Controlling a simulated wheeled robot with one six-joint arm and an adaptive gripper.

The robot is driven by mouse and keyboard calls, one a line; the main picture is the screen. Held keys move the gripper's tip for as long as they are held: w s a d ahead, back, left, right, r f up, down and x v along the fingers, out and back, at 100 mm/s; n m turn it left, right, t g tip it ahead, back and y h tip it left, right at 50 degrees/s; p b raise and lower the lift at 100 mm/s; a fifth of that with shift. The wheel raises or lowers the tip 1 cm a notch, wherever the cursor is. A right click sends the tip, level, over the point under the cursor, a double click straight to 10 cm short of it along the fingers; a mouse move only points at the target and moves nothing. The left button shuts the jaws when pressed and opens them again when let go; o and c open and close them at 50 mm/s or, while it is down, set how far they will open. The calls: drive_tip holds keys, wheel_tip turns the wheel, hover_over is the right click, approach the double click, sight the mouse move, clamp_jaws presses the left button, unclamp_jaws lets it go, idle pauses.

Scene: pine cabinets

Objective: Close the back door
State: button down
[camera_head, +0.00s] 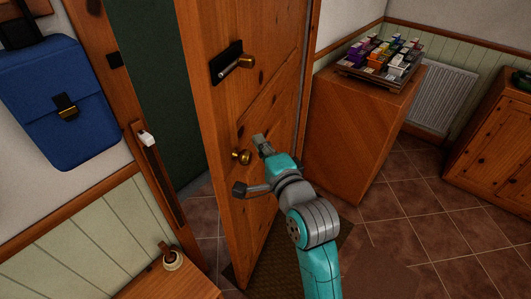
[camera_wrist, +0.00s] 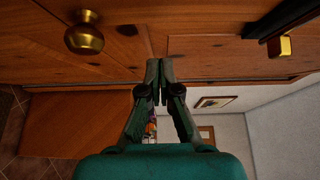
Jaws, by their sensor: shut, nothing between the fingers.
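The back door (camera_head: 270,90) is a pine door standing ajar, with a gap between its left edge and the door frame (camera_head: 110,75). My gripper (camera_head: 260,142) is shut and empty, close to the door's face just right of the knob. In the wrist view, the shut fingertips (camera_wrist: 158,64) are at the door's surface, between the knob (camera_wrist: 85,36) and the lever handle (camera_wrist: 281,46). I cannot tell whether they touch it.
A pine cabinet (camera_head: 350,135) with a tray of small colourful items (camera_head: 380,62) stands right of the door. A blue bag (camera_head: 55,100) hangs on the left wall. A low wooden top (camera_head: 165,283) is at lower left. Tiled floor (camera_head: 440,225) is clear at right.

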sight(235, 123)
drive_tip(key=w+a, duration=0.4)
drive_tip(key=shift+a, duration=0.25)
drive_tip(key=shift+w+a, duration=0.2)
drive_tip(key=shift+a, duration=0.2)
